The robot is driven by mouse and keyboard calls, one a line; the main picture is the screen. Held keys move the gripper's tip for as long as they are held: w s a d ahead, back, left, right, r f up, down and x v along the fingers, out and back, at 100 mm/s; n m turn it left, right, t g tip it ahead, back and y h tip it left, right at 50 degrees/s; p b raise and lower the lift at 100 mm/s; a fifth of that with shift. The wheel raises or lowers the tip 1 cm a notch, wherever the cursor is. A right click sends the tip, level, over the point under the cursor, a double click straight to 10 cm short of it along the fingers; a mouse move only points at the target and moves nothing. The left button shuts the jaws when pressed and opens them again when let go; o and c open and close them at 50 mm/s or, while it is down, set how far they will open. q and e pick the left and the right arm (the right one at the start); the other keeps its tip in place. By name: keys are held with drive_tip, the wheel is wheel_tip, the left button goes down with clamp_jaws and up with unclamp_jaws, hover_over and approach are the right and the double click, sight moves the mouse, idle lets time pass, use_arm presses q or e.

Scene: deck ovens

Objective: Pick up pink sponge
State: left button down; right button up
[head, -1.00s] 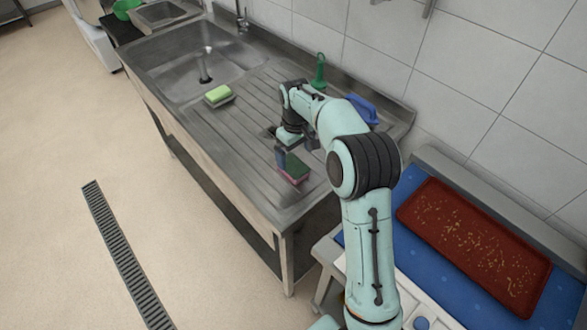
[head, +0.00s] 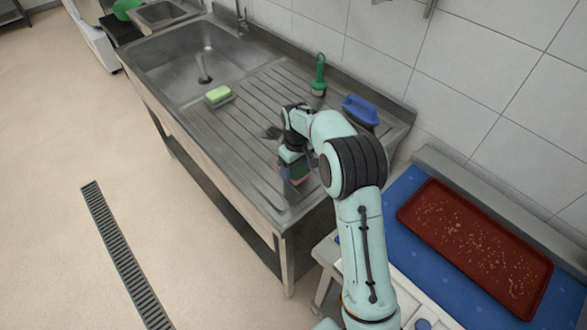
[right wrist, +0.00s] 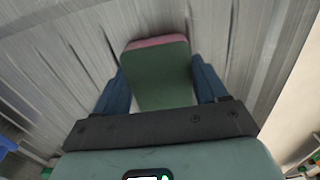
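The pink sponge (head: 300,180) lies at the front right part of the ribbed steel drainboard, mostly hidden behind my right gripper in the head view. In the right wrist view its green face (right wrist: 158,75) fills the space between the two blue fingers, with a pink edge at the far end. My right gripper (right wrist: 158,85) is around it, one finger along each side. The fingers look very close to the sponge sides; I cannot tell whether they press on it. My left gripper is out of view.
A yellow-green sponge (head: 219,95) lies by the sink basin (head: 190,65). A red tray (head: 475,245) lies on a blue surface at right. The front left drainboard is clear.

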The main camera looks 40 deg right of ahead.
sight(296, 168)
drive_tip(key=shift+c, duration=0.7)
drive_tip(key=shift+r, duration=0.1)
